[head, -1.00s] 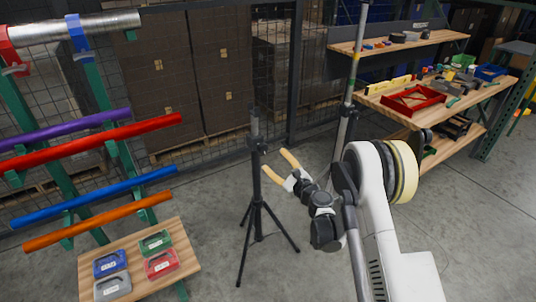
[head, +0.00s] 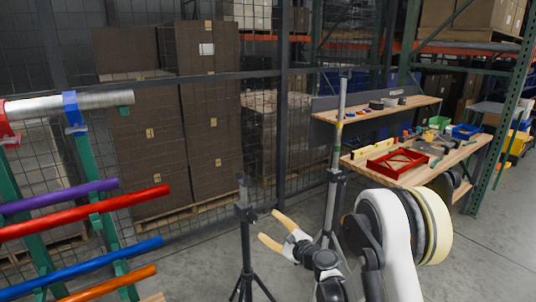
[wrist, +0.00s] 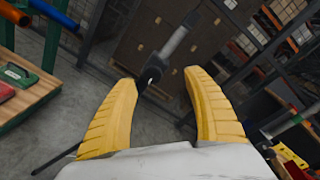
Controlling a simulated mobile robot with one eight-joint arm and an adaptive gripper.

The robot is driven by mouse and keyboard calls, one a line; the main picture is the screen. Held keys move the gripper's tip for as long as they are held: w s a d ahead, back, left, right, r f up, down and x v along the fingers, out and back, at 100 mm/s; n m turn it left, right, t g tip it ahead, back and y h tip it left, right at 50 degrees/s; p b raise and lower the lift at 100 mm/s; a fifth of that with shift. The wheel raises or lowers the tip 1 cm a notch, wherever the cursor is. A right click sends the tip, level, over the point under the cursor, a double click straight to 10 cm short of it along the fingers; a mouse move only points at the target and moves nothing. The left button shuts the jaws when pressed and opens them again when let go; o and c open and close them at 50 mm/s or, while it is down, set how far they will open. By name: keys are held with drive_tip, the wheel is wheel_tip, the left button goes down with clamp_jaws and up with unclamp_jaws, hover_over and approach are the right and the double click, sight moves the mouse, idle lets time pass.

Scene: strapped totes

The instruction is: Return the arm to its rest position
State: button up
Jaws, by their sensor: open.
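My gripper (head: 268,228) is open, with two yellow fingers spread apart and nothing between them that it holds. In the head view it is at the lower middle, in front of a black tripod stand (head: 245,232). In the wrist view both fingers of my gripper (wrist: 165,100) show, and a pole with a black clamp (wrist: 152,72) appears beyond the gap between them. I cannot tell how far the pole is from the fingertips. My white arm rises at the lower right of the head view.
A rack at left holds purple, red (head: 85,213), blue and orange tubes and a silver pipe (head: 70,105). A workbench (head: 470,150) at right carries a red tray (head: 397,162) and tools. Stacked brown boxes (head: 150,130) stand behind a mesh fence. Grey floor shows between.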

drive_tip(key=s+d+r+n+g+h, duration=0.2)
drive_tip(key=s+r+n, duration=0.4)
drive_tip(key=s+r, duration=0.15)
drive_tip(key=s+d+r+n+g+h, duration=0.1)
drive_tip(key=s+d+r+n+g, duration=0.15)
drive_tip(key=s+r+n, duration=0.45)
drive_tip(key=s+d+f+n+h, duration=0.1)
drive_tip(key=s+d, duration=0.3)
drive_tip(key=s, duration=0.4)
drive_tip(key=s+d+f+n+g+h, duration=0.1)
drive_tip(key=s+d+n+h, duration=0.2)
drive_tip(key=s, duration=0.6)
drive_tip(key=s+d+f+n+g+h, duration=0.1)
drive_tip(key=s+d+f+n+h, duration=0.1)
drive_tip(key=s+d, duration=0.4)
drive_tip(key=shift+s+d+n+h, duration=0.3)
drive_tip(key=shift+s+h, duration=0.2)
drive_tip(key=shift+s, duration=0.75)
